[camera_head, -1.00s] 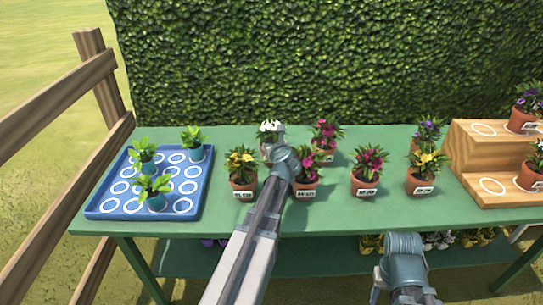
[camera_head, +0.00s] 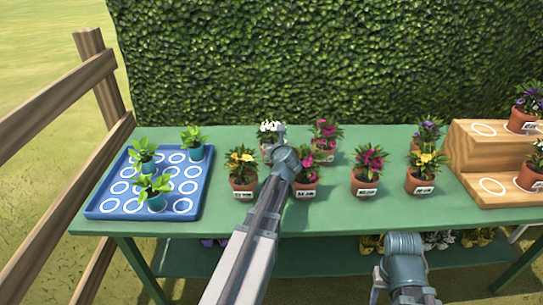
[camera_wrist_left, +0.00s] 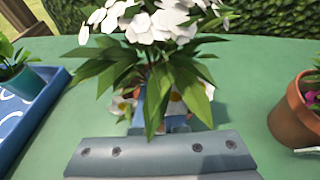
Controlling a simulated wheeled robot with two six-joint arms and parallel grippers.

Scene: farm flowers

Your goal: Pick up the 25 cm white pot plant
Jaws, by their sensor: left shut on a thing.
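The white-flowered pot plant (camera_head: 268,129) stands in the back row of the green table, left of centre, with its terracotta pot mostly hidden by my left arm. In the left wrist view its white blooms (camera_wrist_left: 160,22) and dark green leaves fill the upper middle, right in front of the gripper. My left gripper (camera_head: 276,140) reaches over the front row and is shut on this plant; its leaves cover the fingertips. My right gripper (camera_head: 411,293) is low at the front edge of the table, and its fingers are not clear enough to tell their state.
A yellow-flowered pot (camera_head: 243,180) stands left of my left arm, and a magenta one (camera_head: 305,185) close on its right. More pots stand to the right. A blue tray (camera_head: 99,207) with seedlings is at left, and a wooden stepped stand (camera_head: 465,150) at right. A hedge (camera_head: 300,60) rises behind.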

